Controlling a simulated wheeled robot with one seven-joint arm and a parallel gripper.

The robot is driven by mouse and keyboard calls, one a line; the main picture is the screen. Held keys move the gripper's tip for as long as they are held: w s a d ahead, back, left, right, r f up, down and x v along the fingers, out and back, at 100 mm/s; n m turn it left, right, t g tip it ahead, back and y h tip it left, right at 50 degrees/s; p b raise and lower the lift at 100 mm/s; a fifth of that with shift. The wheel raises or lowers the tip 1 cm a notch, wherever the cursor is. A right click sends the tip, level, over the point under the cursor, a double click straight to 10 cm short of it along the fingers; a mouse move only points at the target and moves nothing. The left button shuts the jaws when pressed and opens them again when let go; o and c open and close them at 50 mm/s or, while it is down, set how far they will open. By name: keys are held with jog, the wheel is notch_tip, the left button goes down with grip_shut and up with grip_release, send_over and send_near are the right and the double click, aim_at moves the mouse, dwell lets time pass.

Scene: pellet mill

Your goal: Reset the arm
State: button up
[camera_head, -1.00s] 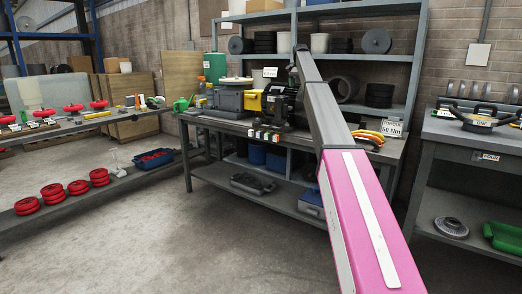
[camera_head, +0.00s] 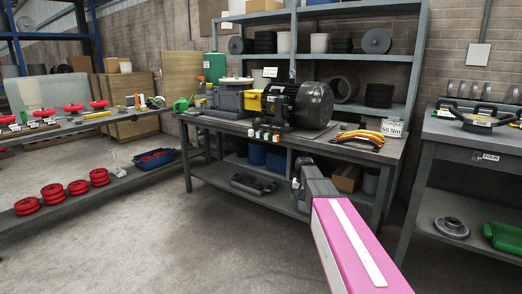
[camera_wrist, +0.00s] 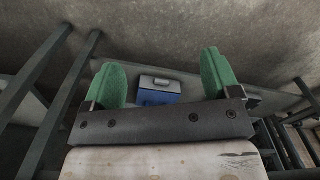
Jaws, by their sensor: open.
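My pink and grey arm enters the head view from the bottom right. Its dark far end is in front of the right part of the workbench (camera_head: 350,146), below the top. The fingers cannot be made out there. In the wrist view my gripper (camera_wrist: 162,66) shows two green fingers spread wide apart on a dark bar. They are open, with nothing held between them. A blue box (camera_wrist: 158,92) on a shelf shows beyond the gap, apart from the fingers.
The workbench carries a dark motor (camera_head: 300,103), a yellow box and orange-handled tools (camera_head: 362,137). A second bench (camera_head: 445,134) stands at the right. Red discs (camera_head: 78,187) lie on a low shelf at the left. The floor at lower left is clear.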

jog(key=s+f, duration=0.3)
jog(key=s, duration=0.5)
jog(key=s+f+n, duration=0.1)
jog(key=s+f, duration=0.3)
jog(key=s, duration=0.5)
jog(key=s+f+n, duration=0.1)
jog(key=s+f, duration=0.2)
jog(key=s, duration=0.6)
jog(key=shift+s+a+f, duration=0.2)
jog(key=shift+a+f, duration=0.05)
jog(key=shift+f, duration=0.05)
